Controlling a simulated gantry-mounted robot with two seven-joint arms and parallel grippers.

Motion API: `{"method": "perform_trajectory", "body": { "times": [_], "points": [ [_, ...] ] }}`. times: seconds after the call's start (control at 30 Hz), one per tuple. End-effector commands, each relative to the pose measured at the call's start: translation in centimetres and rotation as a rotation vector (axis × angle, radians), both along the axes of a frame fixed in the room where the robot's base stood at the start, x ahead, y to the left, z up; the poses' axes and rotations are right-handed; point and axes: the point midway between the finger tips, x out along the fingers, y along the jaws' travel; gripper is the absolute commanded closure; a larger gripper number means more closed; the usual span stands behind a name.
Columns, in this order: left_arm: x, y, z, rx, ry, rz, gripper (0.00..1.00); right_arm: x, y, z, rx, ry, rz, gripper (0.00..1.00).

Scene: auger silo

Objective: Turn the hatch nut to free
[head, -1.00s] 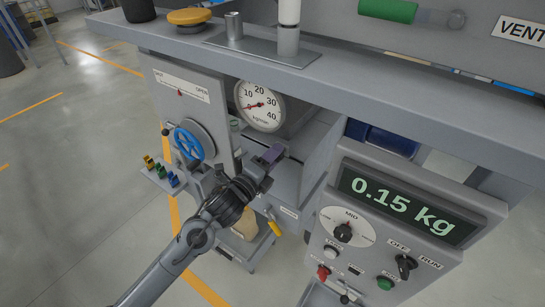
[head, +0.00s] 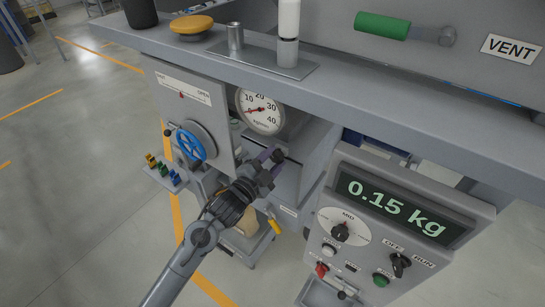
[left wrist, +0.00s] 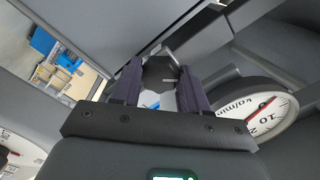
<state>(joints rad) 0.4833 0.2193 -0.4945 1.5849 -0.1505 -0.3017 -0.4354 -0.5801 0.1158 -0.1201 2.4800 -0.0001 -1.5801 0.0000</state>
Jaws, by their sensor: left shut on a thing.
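My left gripper (head: 268,163) reaches in front of the grey machine, below and right of the dial gauge. A bright metal part shows just below the nut between the fingers. In the head view the nut is hidden by the gripper. My right gripper is not in view.
The dial gauge (head: 261,111) is close to the gripper. A grey shelf (head: 340,85) runs above. A yellow handle (head: 274,226) is below.

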Motion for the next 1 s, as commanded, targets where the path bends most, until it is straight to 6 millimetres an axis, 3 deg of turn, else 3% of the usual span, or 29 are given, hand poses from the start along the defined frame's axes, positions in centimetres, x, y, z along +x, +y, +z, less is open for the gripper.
{"method": "perform_trajectory", "body": {
  "times": [0.4,0.97,1.0],
  "points": [
    [-0.01,-0.02,0.05,-0.169,0.097,0.001,0.87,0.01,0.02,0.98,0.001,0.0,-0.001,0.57],
    [0.0,-0.01,0.01,-0.193,0.111,0.001,0.87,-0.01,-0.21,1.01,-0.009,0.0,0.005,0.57],
    [0.0,-0.01,0.01,-0.193,0.111,0.001,0.5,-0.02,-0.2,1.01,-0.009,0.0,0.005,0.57]
  ]
}}
